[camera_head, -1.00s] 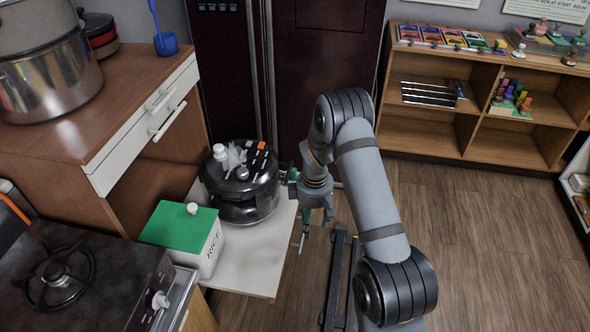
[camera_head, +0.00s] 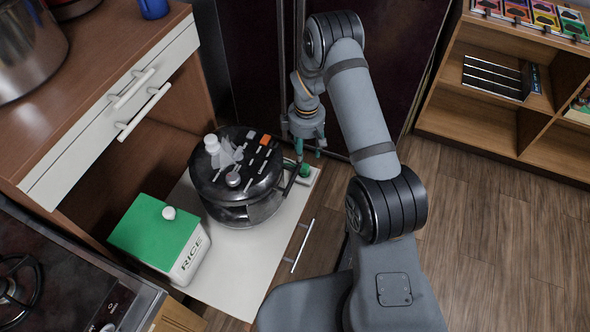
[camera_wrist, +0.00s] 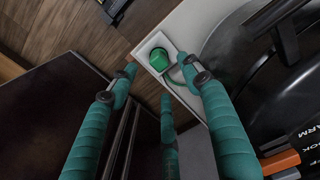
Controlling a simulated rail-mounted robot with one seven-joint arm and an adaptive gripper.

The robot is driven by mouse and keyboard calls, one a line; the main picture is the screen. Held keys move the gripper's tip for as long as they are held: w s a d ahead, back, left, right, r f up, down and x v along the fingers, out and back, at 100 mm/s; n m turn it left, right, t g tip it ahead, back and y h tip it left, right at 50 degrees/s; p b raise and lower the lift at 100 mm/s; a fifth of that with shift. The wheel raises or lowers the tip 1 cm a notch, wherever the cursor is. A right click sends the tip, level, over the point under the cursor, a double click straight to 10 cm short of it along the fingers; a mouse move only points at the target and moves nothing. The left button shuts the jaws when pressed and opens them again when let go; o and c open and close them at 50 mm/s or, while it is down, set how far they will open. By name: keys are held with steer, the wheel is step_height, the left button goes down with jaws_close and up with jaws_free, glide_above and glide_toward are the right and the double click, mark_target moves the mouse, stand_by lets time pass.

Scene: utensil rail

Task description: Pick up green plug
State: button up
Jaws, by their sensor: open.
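The green plug (camera_wrist: 158,58) sits at the corner of a pale pull-out shelf, in a white socket plate (camera_wrist: 146,49) in the wrist view. In the head view the plug (camera_head: 304,170) shows just right of the black cooker, below my gripper. My gripper (camera_head: 309,150) points down over the shelf's far right corner. In the wrist view its green fingers (camera_wrist: 160,75) are spread, with the plug between and beyond the tips. Nothing is held. Whether any finger touches the plug cannot be told.
A round black cooker (camera_head: 240,190) stands close beside the plug, with a dark cord near it. A white rice box (camera_head: 190,255) with a green lid shares the shelf (camera_head: 240,270). A dark fridge (camera_head: 250,60) stands behind. Open floor lies to the right.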

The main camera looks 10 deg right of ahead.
mark_target(306, 166)
step_height(306, 166, down, 3)
steer(key=shift+s+d+f, duration=0.1)
steer(key=shift+s+d, duration=0.05)
steer(key=shift+w+f+p, duration=0.2)
steer(key=shift+f+p, duration=0.3)
steer(key=shift+f, duration=2.15)
steer(key=shift+c, duration=1.4)
steer(key=shift+s+d, duration=0.1)
steer(key=shift+s, duration=0.05)
steer(key=c, duration=0.9)
jaws_close()
step_height(306, 166, up, 4)
steer(key=shift+d+r+b, duration=0.1)
steer(key=shift+r+b, duration=0.05)
steer(key=shift+b, duration=0.2)
steer(key=s+d+r+b, duration=0.1)
steer(key=s+d+r, duration=0.5)
steer(key=s+d, duration=0.2)
steer(key=shift+r, duration=0.4)
steer(key=shift+a, duration=0.15)
